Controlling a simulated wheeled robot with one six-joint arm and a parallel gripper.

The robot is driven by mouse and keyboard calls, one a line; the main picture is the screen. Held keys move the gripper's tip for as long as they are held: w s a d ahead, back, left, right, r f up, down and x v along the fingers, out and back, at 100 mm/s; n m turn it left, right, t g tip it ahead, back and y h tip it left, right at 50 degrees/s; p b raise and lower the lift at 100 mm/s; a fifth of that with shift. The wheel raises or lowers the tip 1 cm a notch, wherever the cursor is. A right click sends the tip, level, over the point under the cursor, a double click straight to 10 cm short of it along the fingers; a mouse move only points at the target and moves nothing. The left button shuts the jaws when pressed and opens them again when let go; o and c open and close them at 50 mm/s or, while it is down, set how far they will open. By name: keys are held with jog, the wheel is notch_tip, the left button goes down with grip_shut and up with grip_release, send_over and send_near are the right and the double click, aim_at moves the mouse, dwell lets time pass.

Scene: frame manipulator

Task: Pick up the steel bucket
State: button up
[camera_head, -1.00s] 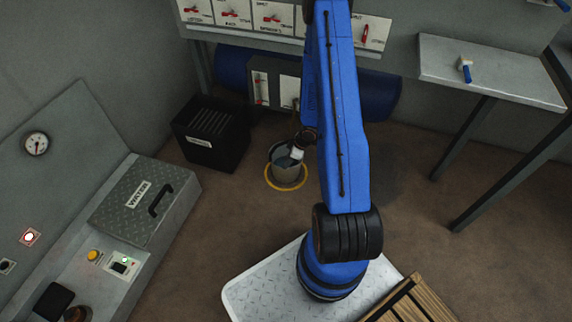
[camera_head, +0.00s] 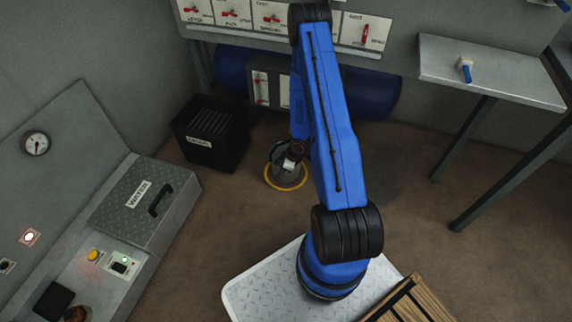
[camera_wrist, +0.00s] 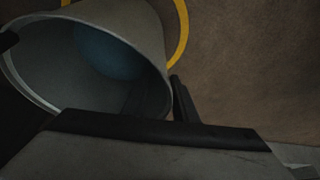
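The steel bucket (camera_head: 276,173) stands upright on the floor within a yellow ring (camera_head: 286,188), partly hidden by my gripper (camera_head: 291,161), which is down at its top. In the wrist view the bucket (camera_wrist: 142,28) is large, its mouth turned to the camera, with a blue patch deep inside. My gripper (camera_wrist: 93,60) has one dark finger at the left edge of the rim and one just right of it. The fingers are spread across the bucket's width; I cannot tell whether they touch it.
A black bin (camera_head: 211,134) stands left of the bucket. A blue tank (camera_head: 372,94) and switch panels are behind. A grey table (camera_head: 490,75) is at the right, and a console with a WATER lid (camera_head: 145,203) at the left.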

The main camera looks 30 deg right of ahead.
jog(key=shift+w+a+f, duration=0.15)
jog(key=shift+f, duration=0.35)
grip_shut()
dwell(1.1)
